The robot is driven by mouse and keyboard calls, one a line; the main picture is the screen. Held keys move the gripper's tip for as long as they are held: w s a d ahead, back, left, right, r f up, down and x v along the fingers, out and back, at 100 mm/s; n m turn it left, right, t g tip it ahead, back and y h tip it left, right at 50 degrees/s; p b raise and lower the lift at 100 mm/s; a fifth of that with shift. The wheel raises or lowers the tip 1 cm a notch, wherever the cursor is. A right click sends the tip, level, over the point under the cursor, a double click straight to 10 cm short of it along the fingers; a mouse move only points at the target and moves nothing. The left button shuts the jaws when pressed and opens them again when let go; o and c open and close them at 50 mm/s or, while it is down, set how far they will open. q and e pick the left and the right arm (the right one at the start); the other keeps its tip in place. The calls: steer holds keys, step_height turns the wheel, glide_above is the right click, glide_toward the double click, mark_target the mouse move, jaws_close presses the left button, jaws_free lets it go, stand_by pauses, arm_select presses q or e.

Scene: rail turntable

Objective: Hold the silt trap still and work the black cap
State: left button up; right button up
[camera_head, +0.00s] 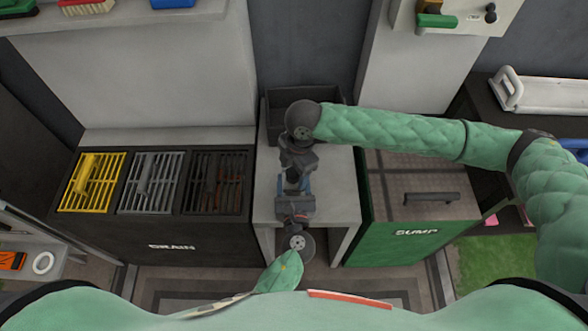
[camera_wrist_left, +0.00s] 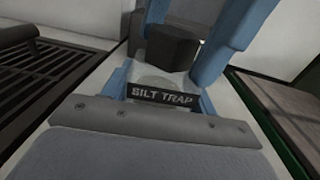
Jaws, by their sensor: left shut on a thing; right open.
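The silt trap (camera_wrist_left: 161,97) stands on the light grey stand, and its dark label faces the left wrist camera. The black cap (camera_wrist_left: 172,44) sits above it in that view. My left gripper (camera_head: 293,192) is shut on the silt trap, with a blue finger at each side of the label. My right gripper (camera_head: 296,168) reaches in from the far side. Its blue fingers (camera_wrist_left: 186,58) are open, one on either side of the black cap; I cannot tell if they touch it. In the head view the grippers largely hide the trap and cap.
A black drain unit (camera_head: 140,225) with yellow, grey and rusty grates stands at left. A green sump box (camera_head: 395,245) with a handled lid stands at right. A shelf with brushes is at upper left.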

steer(key=shift+r, duration=0.15)
steer(key=shift+r, duration=1.85)
steer(key=m, duration=0.6)
steer(key=shift+t, duration=0.4)
steer(key=m+t, duration=0.1)
steer(key=m, duration=0.5)
steer(key=shift+s, duration=0.1)
steer(key=m, duration=0.6)
steer(key=shift+s+a+m+t, duration=0.1)
steer(key=shift+m+t, duration=0.3)
steer(key=m+h, duration=0.1)
steer(key=m, duration=0.4)
